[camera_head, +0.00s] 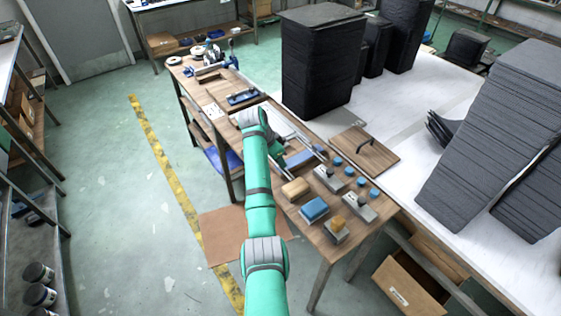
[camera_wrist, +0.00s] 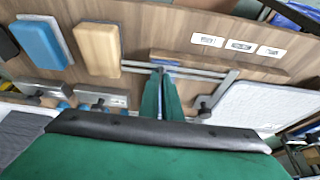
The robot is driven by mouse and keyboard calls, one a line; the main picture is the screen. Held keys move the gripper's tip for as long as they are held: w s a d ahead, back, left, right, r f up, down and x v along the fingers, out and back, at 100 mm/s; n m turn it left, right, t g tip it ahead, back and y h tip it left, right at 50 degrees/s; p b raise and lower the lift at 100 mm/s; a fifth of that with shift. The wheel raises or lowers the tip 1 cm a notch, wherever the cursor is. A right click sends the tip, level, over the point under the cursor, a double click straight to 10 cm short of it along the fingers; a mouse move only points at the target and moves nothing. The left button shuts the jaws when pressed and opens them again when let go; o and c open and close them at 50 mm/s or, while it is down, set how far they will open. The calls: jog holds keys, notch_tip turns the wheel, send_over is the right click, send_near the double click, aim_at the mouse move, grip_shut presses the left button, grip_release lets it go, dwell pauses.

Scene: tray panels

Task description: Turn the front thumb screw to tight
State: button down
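In the wrist view my gripper (camera_wrist: 162,75) points at a metal frame of thin rails (camera_wrist: 195,72) along a wooden strip. Its two green fingers are close together, with a narrow pale strip between them; I cannot tell whether they hold anything. A dark knob (camera_wrist: 204,102) on a metal bracket sits right of the fingers, apart from them. It may be a thumb screw; I cannot tell which one, nor how tight. In the head view my gripper (camera_head: 278,152) is over the bench beside the rails (camera_head: 303,136), and my arm hides part of them.
The wooden bench (camera_head: 301,218) carries a tan block (camera_head: 296,188), a blue block (camera_head: 314,208), metal clamps (camera_head: 328,179) and several blue knobs. A white panel (camera_wrist: 262,107) lies right of my gripper.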

jog(key=shift+r, duration=0.1)
jog(key=c, duration=2)
grip_release()
jog(key=v, duration=1)
jog(key=shift+s+r, duration=0.1)
jog(key=shift+r, duration=0.25)
